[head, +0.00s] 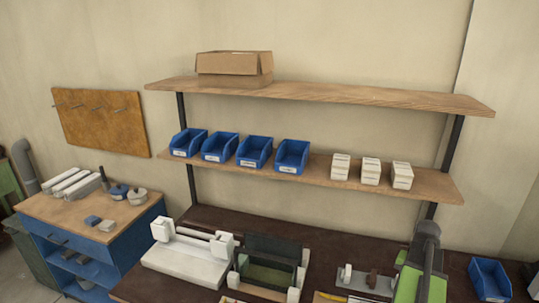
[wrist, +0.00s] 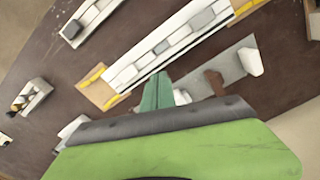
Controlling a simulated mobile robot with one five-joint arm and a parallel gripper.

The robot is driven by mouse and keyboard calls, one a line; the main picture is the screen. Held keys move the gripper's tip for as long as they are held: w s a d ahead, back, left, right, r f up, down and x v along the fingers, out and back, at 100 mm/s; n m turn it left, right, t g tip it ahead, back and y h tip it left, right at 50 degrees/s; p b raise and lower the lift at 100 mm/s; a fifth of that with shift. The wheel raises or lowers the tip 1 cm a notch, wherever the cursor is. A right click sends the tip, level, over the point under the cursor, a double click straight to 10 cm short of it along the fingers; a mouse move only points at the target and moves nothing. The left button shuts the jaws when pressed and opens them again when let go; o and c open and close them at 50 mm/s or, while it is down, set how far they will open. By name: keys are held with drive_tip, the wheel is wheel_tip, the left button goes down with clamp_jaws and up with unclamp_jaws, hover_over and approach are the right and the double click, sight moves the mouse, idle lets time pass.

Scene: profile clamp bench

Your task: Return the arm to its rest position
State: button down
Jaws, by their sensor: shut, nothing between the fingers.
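My gripper (wrist: 157,90) shows in the wrist view, with its teal fingers shut together and nothing between them. It is above the dark bench top (wrist: 75,95). A long white profile strip (wrist: 170,50) with grey segments lies just beyond the fingertips. Whether the fingertips touch anything below cannot be told. In the head view my green and grey arm stands at the lower right, over the bench; its fingers cannot be made out there.
A white fixture (head: 190,258) and a dark-framed green fixture (head: 268,265) stand on the bench. A grey plate with small blocks (head: 365,280) lies left of my arm, and a blue bin (head: 489,280) is to its right. Shelves (head: 320,92) hang behind.

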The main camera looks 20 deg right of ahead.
drive_tip(key=w+a+n, duration=0.1)
drive_tip(key=w+a, duration=0.2)
drive_tip(key=a, duration=0.1)
drive_tip(key=w+a+f+n, duration=0.1)
drive_tip(key=w+a, duration=0.3)
drive_tip(key=w+a+n+b, duration=0.1)
drive_tip(key=w+a, duration=0.2)
drive_tip(key=a, duration=0.1)
drive_tip(key=shift+w+a+f, duration=0.25)
drive_tip(key=shift+w+f, duration=0.05)
drive_tip(key=shift+f, duration=0.05)
drive_tip(key=w+a+f+n+b, duration=0.1)
drive_tip(key=w+a+n, duration=0.1)
drive_tip(key=a, duration=0.9)
drive_tip(key=w+a+n+b, duration=0.1)
drive_tip(key=w+a+n, duration=0.1)
drive_tip(key=a, duration=0.9)
drive_tip(key=w+a+f+n, duration=0.1)
drive_tip(key=a+n, duration=0.3)
drive_tip(key=a, duration=0.8)
drive_tip(key=shift+w+f+b, duration=0.3)
drive_tip(key=shift+w+b, duration=0.1)
drive_tip(key=shift+s+a+r+n, duration=0.1)
drive_tip(key=shift+s+n, duration=0.2)
drive_tip(key=shift+s, duration=0.25)
drive_tip(key=shift+w, duration=0.15)
drive_tip(key=shift+d, duration=0.2)
